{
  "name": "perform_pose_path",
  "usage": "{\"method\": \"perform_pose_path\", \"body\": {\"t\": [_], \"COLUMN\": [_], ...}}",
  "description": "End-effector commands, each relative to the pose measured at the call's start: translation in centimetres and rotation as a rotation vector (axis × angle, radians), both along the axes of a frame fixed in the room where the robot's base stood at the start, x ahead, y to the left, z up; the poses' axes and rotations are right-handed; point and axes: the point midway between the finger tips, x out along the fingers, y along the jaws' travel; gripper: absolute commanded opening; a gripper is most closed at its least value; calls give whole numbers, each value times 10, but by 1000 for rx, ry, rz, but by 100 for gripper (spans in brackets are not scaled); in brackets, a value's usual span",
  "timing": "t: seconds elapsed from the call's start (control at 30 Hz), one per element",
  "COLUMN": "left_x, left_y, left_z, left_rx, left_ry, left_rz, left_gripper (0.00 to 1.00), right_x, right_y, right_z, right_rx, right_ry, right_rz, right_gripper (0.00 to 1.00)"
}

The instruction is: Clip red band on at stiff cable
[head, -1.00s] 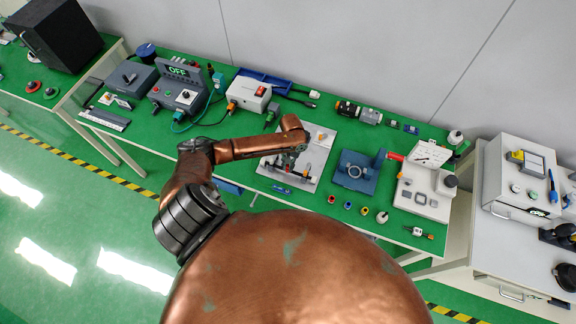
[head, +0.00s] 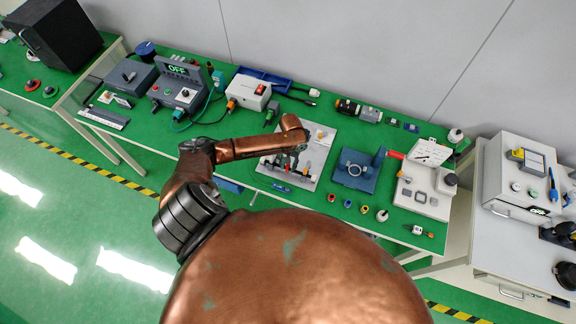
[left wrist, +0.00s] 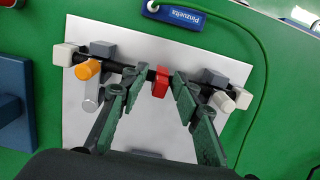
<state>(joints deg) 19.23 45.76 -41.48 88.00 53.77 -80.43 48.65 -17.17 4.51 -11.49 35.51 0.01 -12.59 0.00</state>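The stiff cable is a black rod held across a pale board (left wrist: 118,32) in the left wrist view, with grey blocks (left wrist: 103,50) near both ends. A red band (left wrist: 160,83) sits at the cable's middle; whether it is fully clipped around it I cannot tell. My left gripper (left wrist: 159,80) has its green fingers on either side of the band, with small gaps showing, so it looks open. In the head view my left gripper (head: 287,160) is over the board (head: 318,142); the band is too small to make out there. My right gripper is out of view.
An orange cylinder (left wrist: 88,69) stands beside the cable's left part. A blue tag (left wrist: 176,15) lies beyond the board. In the head view a blue fixture (head: 355,171) stands right of the board, and small coloured rings (head: 347,204) lie near the bench's front edge.

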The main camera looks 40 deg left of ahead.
Motion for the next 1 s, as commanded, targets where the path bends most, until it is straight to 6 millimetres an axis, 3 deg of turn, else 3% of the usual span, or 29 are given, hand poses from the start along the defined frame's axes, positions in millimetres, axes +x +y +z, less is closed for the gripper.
{"method": "perform_pose_path", "body": {"t": [0.17, 0.5, 0.7, 1.0], "left_x": [1, 10, 13, 14], "left_y": [1, 3, 4, 4], "left_z": [10, 78, 108, 119], "left_rx": [0, 0, 0, 0], "left_ry": [0, -3, -2, 1], "left_rz": [0, -2, -1, 0], "left_gripper": [31, 31, 31, 31], "right_x": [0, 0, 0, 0], "right_y": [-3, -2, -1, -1], "right_z": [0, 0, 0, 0], "right_rx": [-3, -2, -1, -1], "right_ry": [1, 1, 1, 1], "right_rz": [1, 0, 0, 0], "right_gripper": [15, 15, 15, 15]}}
